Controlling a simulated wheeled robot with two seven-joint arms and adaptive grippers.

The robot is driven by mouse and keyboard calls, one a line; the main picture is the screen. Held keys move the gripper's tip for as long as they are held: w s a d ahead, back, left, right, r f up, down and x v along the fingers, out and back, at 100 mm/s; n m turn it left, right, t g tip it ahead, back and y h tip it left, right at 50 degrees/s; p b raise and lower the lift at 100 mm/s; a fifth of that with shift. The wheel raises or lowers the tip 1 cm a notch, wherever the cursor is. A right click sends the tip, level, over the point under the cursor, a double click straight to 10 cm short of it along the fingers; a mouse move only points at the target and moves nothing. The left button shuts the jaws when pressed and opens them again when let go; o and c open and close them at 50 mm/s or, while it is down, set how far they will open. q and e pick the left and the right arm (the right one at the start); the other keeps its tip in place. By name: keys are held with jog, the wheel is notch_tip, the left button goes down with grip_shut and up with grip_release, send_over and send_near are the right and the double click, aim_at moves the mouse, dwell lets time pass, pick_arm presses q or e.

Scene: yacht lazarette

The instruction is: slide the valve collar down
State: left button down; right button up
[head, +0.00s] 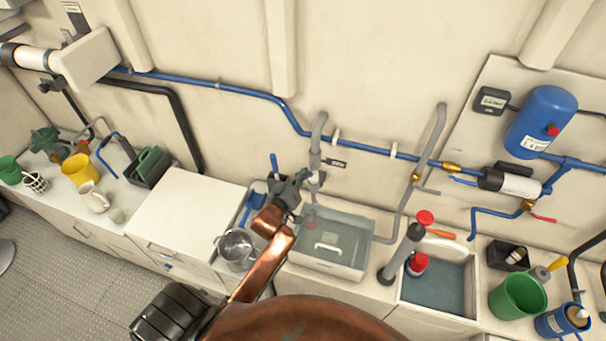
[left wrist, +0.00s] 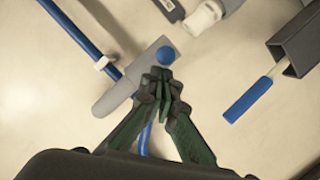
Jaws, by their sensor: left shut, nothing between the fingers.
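My left gripper (head: 303,176) reaches up to the wall in the head view, its fingers beside a pale fitting (head: 314,179) on the upright grey pipe (head: 316,145). In the left wrist view the left gripper's fingertips (left wrist: 161,80) are together and empty. The fingers hide part of the cylinder. My right gripper is not in view.
The sink (head: 440,292) is to the right.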

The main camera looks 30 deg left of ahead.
pick_arm(q)
notch_tip(320, 180, down, 7)
jog(key=b, duration=0.2)
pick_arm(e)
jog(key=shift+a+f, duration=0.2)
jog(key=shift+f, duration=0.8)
pick_arm(q)
jog(key=shift+r, duration=0.1)
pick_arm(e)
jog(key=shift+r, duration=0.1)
pick_arm(q)
notch_tip(320, 180, up, 4)
jog(key=a+p, duration=0.2)
jog(key=p, duration=0.3)
jog(key=a+b+v, duration=0.1)
jog(key=b+v, duration=0.1)
jog(key=v, duration=0.8)
jog(key=shift+s+d, duration=0.3)
jog(key=shift+d, duration=0.05)
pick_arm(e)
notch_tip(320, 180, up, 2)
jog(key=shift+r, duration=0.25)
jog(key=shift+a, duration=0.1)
